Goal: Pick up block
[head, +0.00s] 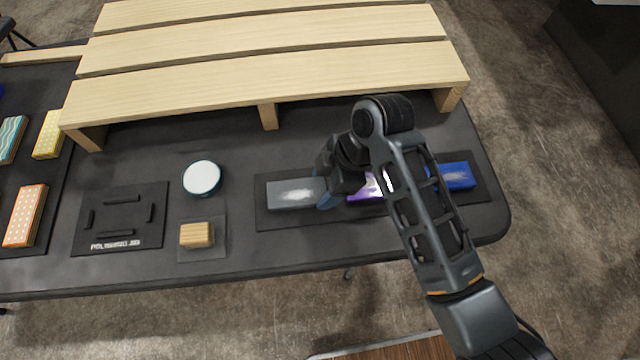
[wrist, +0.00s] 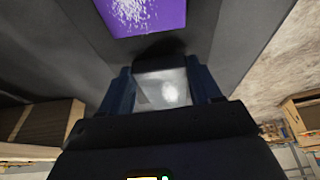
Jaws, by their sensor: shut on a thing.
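A grey block (head: 292,193) with a whitish patch is at the left end of a dark mat (head: 268,222) on the table. My gripper (head: 328,190) is at its right end. In the wrist view, the fingers (wrist: 163,88) are on both sides of the grey block (wrist: 172,94), shut on it. I cannot tell whether it is clear of the mat. A purple block (head: 368,190) with a white patch lies to the right, partly hidden by my arm; it also shows at the top of the wrist view (wrist: 150,14). A blue block (head: 457,175) lies at the mat's right end.
A slatted wooden pallet (head: 265,80) stands behind the blocks. A white round container (head: 202,177) and a small wooden block (head: 196,235) on a pad are to the left. A dark marked plate (head: 120,218) and several patterned blocks lie farther left. The table's front edge is close.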

